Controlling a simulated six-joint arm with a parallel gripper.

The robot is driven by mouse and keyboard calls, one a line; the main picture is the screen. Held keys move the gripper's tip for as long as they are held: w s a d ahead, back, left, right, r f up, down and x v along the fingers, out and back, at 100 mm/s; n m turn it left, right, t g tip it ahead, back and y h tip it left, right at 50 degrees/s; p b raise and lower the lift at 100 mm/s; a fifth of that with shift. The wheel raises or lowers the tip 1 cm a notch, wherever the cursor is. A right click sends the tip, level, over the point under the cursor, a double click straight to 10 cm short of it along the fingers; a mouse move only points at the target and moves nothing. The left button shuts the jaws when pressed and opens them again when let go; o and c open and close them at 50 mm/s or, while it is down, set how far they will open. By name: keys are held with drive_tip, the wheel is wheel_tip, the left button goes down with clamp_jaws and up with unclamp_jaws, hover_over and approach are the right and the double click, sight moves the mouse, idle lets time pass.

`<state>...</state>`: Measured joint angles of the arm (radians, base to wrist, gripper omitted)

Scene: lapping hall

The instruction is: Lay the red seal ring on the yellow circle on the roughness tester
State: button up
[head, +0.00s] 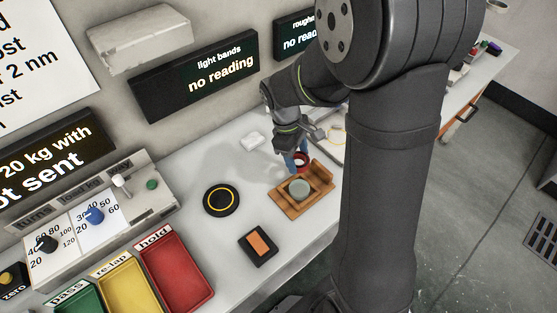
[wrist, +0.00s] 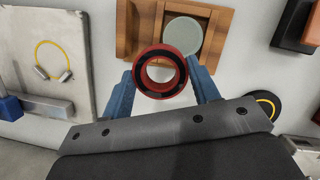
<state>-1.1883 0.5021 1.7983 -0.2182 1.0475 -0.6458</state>
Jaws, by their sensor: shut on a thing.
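My gripper (head: 296,161) is shut on the red seal ring (wrist: 160,93), with one blue finger on each side of it in the wrist view (wrist: 160,76). The ring also shows in the head view (head: 304,157), held beside the wooden block. The roughness tester (wrist: 82,32) is a pale grey plate at the left of the wrist view. Its yellow circle (wrist: 39,51) is a thin, empty outline there, with two small grey pieces at its lower edge. In the head view the circle (head: 337,129) is partly hidden by my arm.
A wooden holder (head: 286,203) with a grey-green disc (head: 299,188) stands near the ring. A black disc with a yellow ring (head: 221,200) lies to its left.

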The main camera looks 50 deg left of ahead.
drive_tip(key=w+d+r+m, duration=0.2)
drive_tip(key=w, duration=0.6)
drive_tip(key=w+d+r+m+g, duration=0.1)
drive_tip(key=w+d, duration=0.2)
drive_tip(key=w, duration=0.5)
drive_tip(key=w+d+r+m, duration=0.2)
drive_tip(key=w, duration=0.5)
drive_tip(key=a+f, duration=0.2)
drive_tip(key=a, duration=0.1)
drive_tip(key=s+a+f, duration=0.1)
drive_tip(key=a+f, duration=0.1)
drive_tip(key=a, duration=0.2)
drive_tip(key=s+a+f, duration=0.1)
drive_tip(key=a+f, duration=0.2)
drive_tip(key=shift+a, duration=0.2)
drive_tip(key=shift+f, duration=1.95)
drive_tip(key=shift+f, duration=0.1)
drive_tip(key=o, duration=1.1)
drive_tip(key=v, duration=1.2)
